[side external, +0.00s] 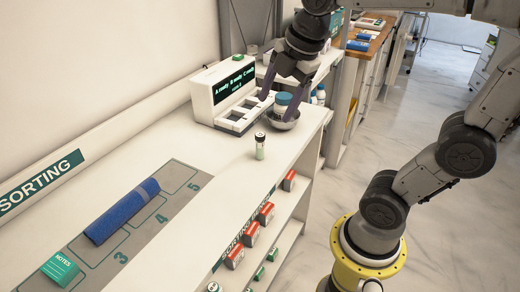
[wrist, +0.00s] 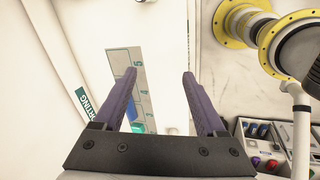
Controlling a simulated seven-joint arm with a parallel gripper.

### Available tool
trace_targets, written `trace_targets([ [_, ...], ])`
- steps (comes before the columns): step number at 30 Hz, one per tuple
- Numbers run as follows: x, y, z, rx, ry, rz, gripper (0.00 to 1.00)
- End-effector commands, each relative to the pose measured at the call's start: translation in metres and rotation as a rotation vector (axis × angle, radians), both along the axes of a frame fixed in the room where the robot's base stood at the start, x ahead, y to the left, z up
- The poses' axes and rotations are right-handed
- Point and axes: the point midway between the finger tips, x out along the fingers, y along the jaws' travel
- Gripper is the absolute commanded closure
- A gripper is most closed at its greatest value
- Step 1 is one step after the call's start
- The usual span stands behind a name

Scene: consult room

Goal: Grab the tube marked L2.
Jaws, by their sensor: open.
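A small upright tube (side external: 260,147) with a dark cap and pale green contents stands on the white counter in the side view. Its marking is too small to read, so I cannot tell whether it is L2. My gripper (side external: 278,107) is open, its two purple fingers pointing down above the counter's far end, behind and to the right of the tube. In the wrist view my gripper (wrist: 160,74) has nothing between its fingers. I cannot make out the tube clearly there.
A blue roll (side external: 122,211) lies on the numbered grey strip. Red boxes (side external: 266,213) sit on the lower shelf.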

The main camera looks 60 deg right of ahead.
Motion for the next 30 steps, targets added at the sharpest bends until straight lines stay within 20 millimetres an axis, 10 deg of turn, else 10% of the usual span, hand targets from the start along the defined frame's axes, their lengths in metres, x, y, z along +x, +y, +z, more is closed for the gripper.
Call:
trace_targets([
  [12,0.109,-0.096,-0.068,-0.053,0.285,0.316,0.27],
  [30,0.108,-0.120,-0.163,-0.003,0.358,0.262,0.27],
])
